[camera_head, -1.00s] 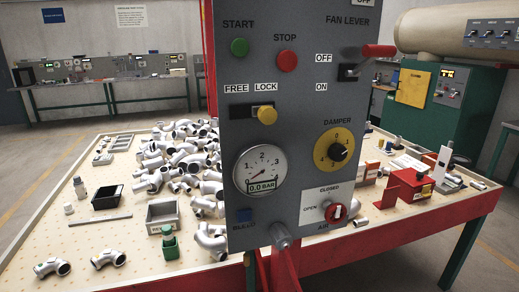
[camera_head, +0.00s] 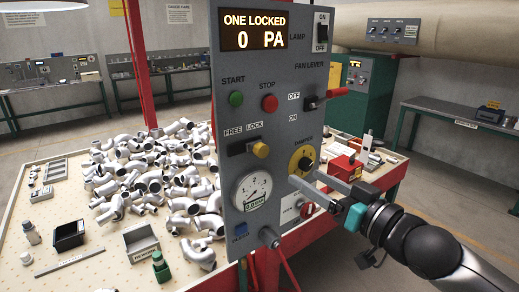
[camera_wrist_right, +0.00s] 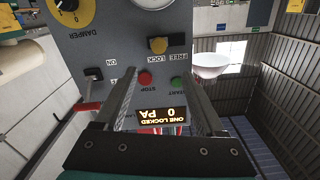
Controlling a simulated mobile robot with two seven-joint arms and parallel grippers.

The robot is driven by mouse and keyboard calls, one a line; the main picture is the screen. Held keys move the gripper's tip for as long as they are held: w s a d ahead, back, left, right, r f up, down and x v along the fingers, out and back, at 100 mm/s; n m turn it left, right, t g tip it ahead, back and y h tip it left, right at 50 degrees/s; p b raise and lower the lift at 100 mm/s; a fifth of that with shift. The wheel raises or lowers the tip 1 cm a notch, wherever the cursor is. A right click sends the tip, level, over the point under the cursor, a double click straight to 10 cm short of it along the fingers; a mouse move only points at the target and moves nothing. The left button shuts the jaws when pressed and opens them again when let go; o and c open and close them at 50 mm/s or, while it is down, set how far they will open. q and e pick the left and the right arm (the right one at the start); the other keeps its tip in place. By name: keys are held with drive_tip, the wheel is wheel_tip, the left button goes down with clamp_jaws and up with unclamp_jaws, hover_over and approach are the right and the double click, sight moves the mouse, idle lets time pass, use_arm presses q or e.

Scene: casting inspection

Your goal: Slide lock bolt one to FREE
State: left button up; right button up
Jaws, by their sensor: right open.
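The lock bolt's round yellow knob (camera_head: 260,150) sits at the LOCK end of its dark slot (camera_head: 238,147) on the grey panel (camera_head: 285,130). The display (camera_head: 253,30) reads ONE LOCKED, 0 PA. My right gripper (camera_head: 304,180) is open and empty, in front of the panel near the damper dial, to the lower right of the knob. In the right wrist view, the panel is upside down, and the yellow knob (camera_wrist_right: 158,45) shows beyond the gap between the spread fingers (camera_wrist_right: 160,74). It is apart from them. My left gripper is not in view.
The red fan lever (camera_head: 325,97), yellow damper dial (camera_head: 303,160), green start button (camera_head: 236,98) and red stop button (camera_head: 269,103) surround the slot. A pressure gauge (camera_head: 251,190) is below. Silver pipe castings (camera_head: 140,175) cover the table left of the panel.

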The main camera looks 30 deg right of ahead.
sight(264, 151)
drive_tip(key=shift+w+a+p, duration=0.15)
drive_tip(key=shift+w+p, duration=0.1)
drive_tip(key=shift+w, duration=2.2)
drive_tip(key=shift+w+a+p, duration=0.2)
drive_tip(key=shift+w, duration=2.3)
drive_tip(key=shift+w+a+p, duration=0.15)
drive_tip(key=shift+w+p, duration=0.1)
drive_tip(key=shift+w, duration=2.2)
clamp_jaws()
